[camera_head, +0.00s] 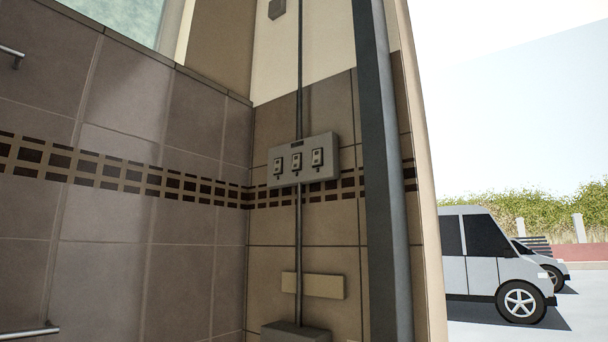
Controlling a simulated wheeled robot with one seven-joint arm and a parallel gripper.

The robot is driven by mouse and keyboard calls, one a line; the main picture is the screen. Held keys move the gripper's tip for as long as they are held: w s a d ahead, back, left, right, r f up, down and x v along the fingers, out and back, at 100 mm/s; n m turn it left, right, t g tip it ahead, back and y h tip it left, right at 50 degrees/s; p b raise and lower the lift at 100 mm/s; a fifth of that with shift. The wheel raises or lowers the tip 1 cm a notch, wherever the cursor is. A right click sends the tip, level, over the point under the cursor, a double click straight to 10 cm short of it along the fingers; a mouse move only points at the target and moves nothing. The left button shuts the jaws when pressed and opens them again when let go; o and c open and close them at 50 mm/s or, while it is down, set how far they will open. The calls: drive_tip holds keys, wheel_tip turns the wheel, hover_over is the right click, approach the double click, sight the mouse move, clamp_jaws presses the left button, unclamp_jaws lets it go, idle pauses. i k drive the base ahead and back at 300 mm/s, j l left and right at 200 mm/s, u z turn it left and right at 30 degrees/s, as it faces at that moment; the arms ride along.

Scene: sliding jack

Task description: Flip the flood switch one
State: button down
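A grey switch box (322,146) is fixed to the tiled wall in the middle of the head view. It carries a left switch (278,166), a middle switch (296,161) and a right switch (317,157). Any labels are too small to read, so I cannot tell which one is the flood switch. The switches' up or down positions are also too small to tell. My gripper and arm are not in view.
A dark vertical post (383,170) stands right of the box. A conduit (299,235) runs down to a lower grey box (296,333), past a beige plate (330,287). Metal bars (30,332) jut in at the left. A white van (490,262) is parked outside.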

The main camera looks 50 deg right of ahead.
sight(277, 162)
drive_tip(key=i+l, duration=0.15)
drive_tip(key=l, duration=0.2)
drive_tip(key=i+l, duration=0.15)
drive_tip(key=l, duration=0.2)
drive_tip(key=i+l+z, duration=0.1)
drive_tip(key=l, duration=0.25)
drive_tip(key=i+l, duration=0.35)
drive_tip(key=l, duration=0.3)
